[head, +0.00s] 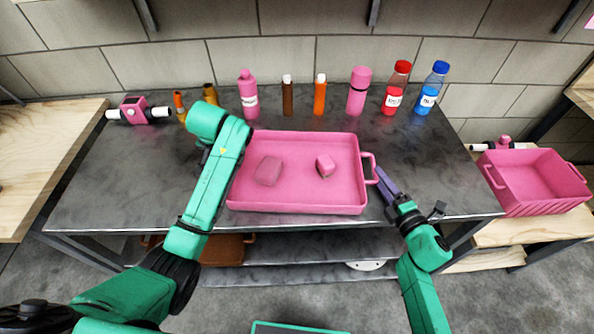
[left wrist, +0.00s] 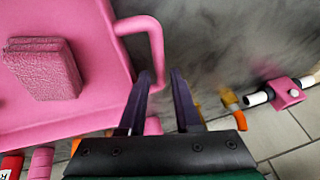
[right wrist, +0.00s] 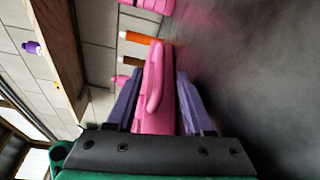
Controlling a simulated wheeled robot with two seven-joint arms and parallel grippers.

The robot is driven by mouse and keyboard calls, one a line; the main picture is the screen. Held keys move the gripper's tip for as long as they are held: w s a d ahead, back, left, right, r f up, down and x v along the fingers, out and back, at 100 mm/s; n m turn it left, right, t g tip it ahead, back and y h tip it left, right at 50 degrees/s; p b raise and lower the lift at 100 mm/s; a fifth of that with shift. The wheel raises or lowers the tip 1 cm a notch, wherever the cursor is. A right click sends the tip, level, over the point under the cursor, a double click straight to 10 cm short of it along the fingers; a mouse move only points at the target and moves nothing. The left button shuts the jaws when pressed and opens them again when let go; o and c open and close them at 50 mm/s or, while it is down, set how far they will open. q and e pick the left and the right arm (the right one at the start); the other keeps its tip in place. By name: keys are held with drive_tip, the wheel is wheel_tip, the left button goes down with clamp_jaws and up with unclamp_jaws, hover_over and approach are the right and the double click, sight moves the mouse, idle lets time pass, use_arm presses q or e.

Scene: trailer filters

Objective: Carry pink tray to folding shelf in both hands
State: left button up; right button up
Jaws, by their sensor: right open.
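The pink tray (head: 300,205) lies on the dark metal table, with two pink blocks (head: 267,171) (head: 325,166) in it. My left gripper is hidden behind its own arm in the head view, near the tray's left end. In the left wrist view the left gripper (left wrist: 158,85) is open, its fingertips close to the tray handle (left wrist: 155,40). My right gripper (head: 379,172) is open at the tray's right handle (head: 370,167). In the right wrist view the tray edge and handle (right wrist: 155,90) show between its fingers; contact is unclear. I cannot tell which surface is the folding shelf.
Several bottles, including a pink one (head: 248,95), a red one (head: 396,87) and a blue one (head: 430,88), stand along the table's back. A pink crate (head: 535,180) sits on a wooden surface at right. Another wooden surface (head: 40,150) is at left. The tabletop front right is clear.

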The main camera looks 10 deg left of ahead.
use_arm(q)
drive_tip(key=x, duration=0.3)
drive_tip(key=shift+a+f, duration=0.1)
drive_tip(key=shift+f, duration=0.1)
use_arm(e)
drive_tip(key=x, duration=0.3)
drive_tip(key=shift+w+a, duration=0.1)
drive_tip(key=shift+w, duration=0.1)
use_arm(q)
drive_tip(key=c, duration=0.3)
use_arm(e)
drive_tip(key=c, duration=0.3)
use_arm(q)
clamp_jaws()
use_arm(e)
drive_tip(key=shift+s, duration=0.1)
clamp_jaws()
use_arm(q)
drive_tip(key=shift+r, duration=0.15)
use_arm(e)
drive_tip(key=shift+r, duration=0.1)
